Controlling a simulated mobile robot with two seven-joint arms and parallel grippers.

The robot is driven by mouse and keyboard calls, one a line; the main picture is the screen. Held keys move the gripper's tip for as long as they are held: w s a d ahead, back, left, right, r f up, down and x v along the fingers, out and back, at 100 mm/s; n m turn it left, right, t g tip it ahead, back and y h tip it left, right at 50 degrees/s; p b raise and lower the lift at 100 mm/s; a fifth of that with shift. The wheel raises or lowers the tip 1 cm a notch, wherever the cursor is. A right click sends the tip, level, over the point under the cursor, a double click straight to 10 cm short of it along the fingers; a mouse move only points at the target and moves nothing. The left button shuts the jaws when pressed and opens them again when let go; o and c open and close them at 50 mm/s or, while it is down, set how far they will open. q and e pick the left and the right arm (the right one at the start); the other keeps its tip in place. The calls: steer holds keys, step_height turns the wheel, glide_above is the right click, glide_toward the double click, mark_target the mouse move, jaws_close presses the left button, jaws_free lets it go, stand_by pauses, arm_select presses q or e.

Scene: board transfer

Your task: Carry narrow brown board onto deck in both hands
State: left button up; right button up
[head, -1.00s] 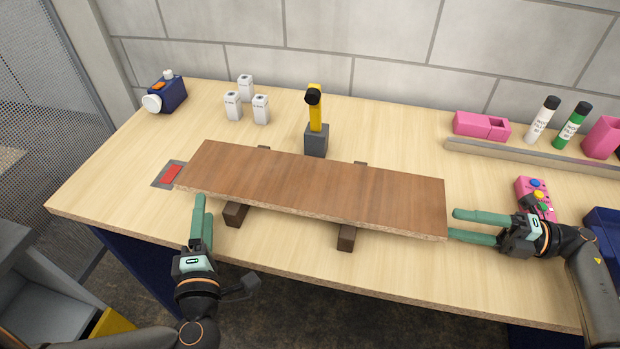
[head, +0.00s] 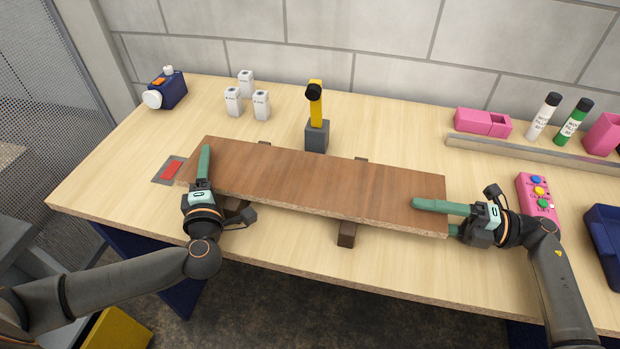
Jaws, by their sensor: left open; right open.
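The narrow brown board (head: 320,183) lies flat across two dark brown blocks, the left one (head: 232,213) and the right one (head: 346,234), on the light wooden table. My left gripper (head: 204,165) is at the board's left end, with one finger over its top; the other finger is hidden, seemingly beneath. My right gripper (head: 430,214) is at the right end, with its upper finger over the board and its lower finger below it, mostly hidden. Both grippers are open around the board's edges. I cannot tell which surface is the deck.
A yellow and black device on a grey block (head: 317,138) stands just behind the board. A grey plate with a red patch (head: 171,170) is beside its left end. A pink button box (head: 538,195) and a blue tray (head: 606,236) lie right of my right gripper.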

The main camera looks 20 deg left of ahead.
arm_select(q)
steer(key=shift+w+a, duration=0.1)
steer(key=shift+w, duration=0.15)
arm_select(e)
steer(key=shift+a, duration=0.15)
arm_select(q)
steer(key=shift+c, duration=0.3)
arm_select(e)
steer(key=shift+c, duration=0.3)
arm_select(q)
jaws_close()
arm_select(e)
jaws_close()
arm_select(q)
steer(key=shift+r, duration=0.1)
